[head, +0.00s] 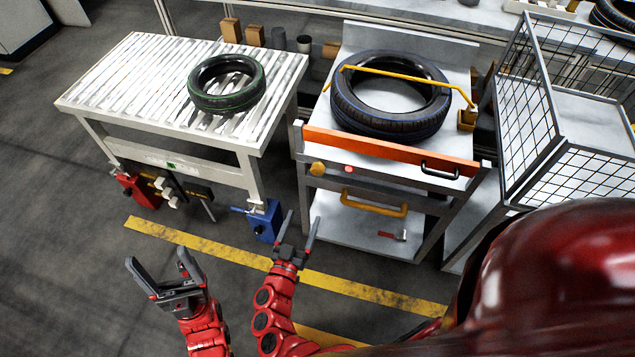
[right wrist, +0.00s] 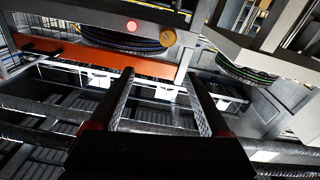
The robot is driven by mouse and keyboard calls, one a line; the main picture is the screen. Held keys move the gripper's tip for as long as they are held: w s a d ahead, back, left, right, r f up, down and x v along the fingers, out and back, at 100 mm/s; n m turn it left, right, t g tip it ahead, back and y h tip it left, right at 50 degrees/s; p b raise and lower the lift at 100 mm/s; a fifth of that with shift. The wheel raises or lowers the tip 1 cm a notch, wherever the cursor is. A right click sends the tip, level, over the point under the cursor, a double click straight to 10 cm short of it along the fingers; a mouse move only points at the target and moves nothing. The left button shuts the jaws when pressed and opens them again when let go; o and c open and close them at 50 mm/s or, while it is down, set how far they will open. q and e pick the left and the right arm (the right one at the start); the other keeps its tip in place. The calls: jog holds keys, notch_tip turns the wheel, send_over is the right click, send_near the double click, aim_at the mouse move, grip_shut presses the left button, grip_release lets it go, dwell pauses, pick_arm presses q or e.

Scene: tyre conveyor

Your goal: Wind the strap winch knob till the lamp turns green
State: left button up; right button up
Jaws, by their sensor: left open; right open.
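The winch knob (head: 318,168) is a round yellow knob on the front of the grey strapping stand, below the orange bar. It also shows in the right wrist view (right wrist: 167,38). The lamp (head: 348,169), just right of the knob, glows red; it also glows red in the right wrist view (right wrist: 131,25). A yellow strap (head: 395,73) runs over a tyre (head: 390,118) on the stand. My right gripper (head: 302,218) is open and empty, below the knob and apart from it. My left gripper (head: 157,262) is open and empty over the floor at lower left.
An orange bar (head: 385,150) with a black handle crosses the stand's front. A yellow handle (head: 374,204) sits below. A roller table (head: 125,75) with a green-lined tyre (head: 227,82) stands left, a wire cage (head: 525,110) right. The floor between my arms and the stand is clear.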

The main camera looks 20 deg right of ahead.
aim_at(316, 174)
jog(key=shift+n+y, duration=0.3)
jog(key=x, duration=0.5)
jog(key=f+x, duration=0.1)
jog(key=x, duration=1.1)
jog(key=shift+w+a+f, duration=0.2)
jog(key=shift+a+f, duration=0.15)
grip_shut()
